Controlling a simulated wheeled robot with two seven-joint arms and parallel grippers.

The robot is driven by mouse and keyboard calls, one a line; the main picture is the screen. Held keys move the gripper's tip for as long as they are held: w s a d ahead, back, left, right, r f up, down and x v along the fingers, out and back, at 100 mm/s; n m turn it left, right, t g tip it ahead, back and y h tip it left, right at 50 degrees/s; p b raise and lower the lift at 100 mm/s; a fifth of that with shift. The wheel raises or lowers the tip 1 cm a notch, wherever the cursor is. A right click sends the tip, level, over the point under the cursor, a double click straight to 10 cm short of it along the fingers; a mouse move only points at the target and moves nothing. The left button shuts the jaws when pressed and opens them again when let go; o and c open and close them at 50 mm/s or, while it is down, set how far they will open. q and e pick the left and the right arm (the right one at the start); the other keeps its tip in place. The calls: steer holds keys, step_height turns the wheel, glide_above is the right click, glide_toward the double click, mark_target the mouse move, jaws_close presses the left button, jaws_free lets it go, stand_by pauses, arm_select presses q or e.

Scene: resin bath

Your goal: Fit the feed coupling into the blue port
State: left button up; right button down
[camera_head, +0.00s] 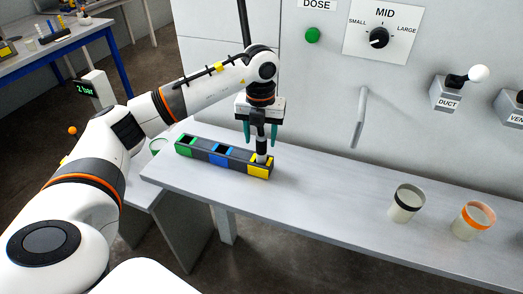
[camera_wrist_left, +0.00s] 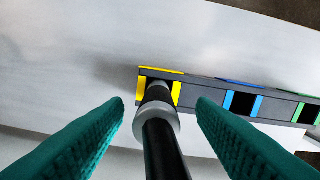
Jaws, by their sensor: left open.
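The feed coupling (camera_head: 262,147), black with a grey collar, stands with its lower end in the yellow port (camera_head: 260,169) of the dark port block (camera_head: 237,161). In the left wrist view the coupling (camera_wrist_left: 158,122) runs from the bottom edge to the yellow port (camera_wrist_left: 177,95). My left gripper (camera_head: 260,137) is open, its teal fingers on either side of the coupling with gaps showing in the left wrist view (camera_wrist_left: 162,104). The blue port (camera_head: 221,155) is in the middle of the block and looks empty; it also shows in the left wrist view (camera_wrist_left: 243,103). My right gripper is out of view.
The green port (camera_head: 186,146) at the block's far end also looks empty. The block lies on a grey shelf (camera_head: 330,200) before a panel with a dial (camera_head: 379,38) and a bent handle (camera_head: 360,115). Two cups (camera_head: 406,203) (camera_head: 473,221) stand at right. The shelf between is clear.

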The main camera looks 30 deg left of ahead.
mark_target(262, 149)
arm_select(q)
step_height(262, 149, down, 5)
steer(key=shift+w+r+p, duration=0.1)
steer(key=shift+p, duration=1.1)
steer(key=shift+f, duration=0.35)
jaws_close()
steer(key=shift+w+r, duration=0.1)
